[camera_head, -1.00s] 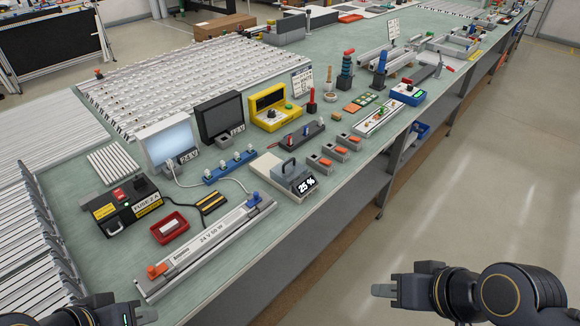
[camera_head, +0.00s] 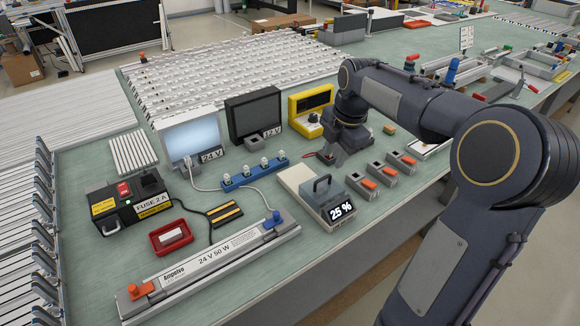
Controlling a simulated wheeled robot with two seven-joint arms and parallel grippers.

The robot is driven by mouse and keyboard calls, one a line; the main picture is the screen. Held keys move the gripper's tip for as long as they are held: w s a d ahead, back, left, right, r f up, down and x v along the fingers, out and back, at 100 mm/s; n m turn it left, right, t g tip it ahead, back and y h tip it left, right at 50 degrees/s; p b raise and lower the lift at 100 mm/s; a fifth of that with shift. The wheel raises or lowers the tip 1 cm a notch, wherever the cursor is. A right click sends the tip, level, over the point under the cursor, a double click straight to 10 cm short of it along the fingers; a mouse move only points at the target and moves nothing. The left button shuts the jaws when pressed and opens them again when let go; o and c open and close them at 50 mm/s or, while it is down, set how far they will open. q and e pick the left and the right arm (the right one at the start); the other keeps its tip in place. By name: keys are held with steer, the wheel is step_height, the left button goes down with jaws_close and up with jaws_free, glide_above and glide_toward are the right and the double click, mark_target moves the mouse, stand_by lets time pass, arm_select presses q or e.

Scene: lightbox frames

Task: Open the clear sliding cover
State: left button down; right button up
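I cannot make out the clear sliding cover for certain. A grey box with a dark handle on top and a "25 %" display (camera_head: 331,202) stands near the bench's front edge. A pale flat plate (camera_head: 294,179) adjoins its left side. My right gripper (camera_head: 333,157) points down over the bench behind this box, in front of the yellow-framed unit (camera_head: 302,108). It hides most of a dark holder with red parts there. Its fingertips are small and dark, so I cannot tell whether they are open or hold anything. My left gripper is out of view.
A lit 24 V lightbox (camera_head: 193,138), a dark 12 V box (camera_head: 253,113) and a blue socket strip (camera_head: 254,172) stand left of the gripper. Small grey blocks with orange parts (camera_head: 385,173) are to its right. A long lamp bar (camera_head: 211,268) lies along the front edge.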

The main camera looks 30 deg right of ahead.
mark_target(325, 177)
steer(key=shift+n, duration=0.3)
steer(key=x, duration=0.8)
steer(key=shift+w, duration=0.35)
jaws_close()
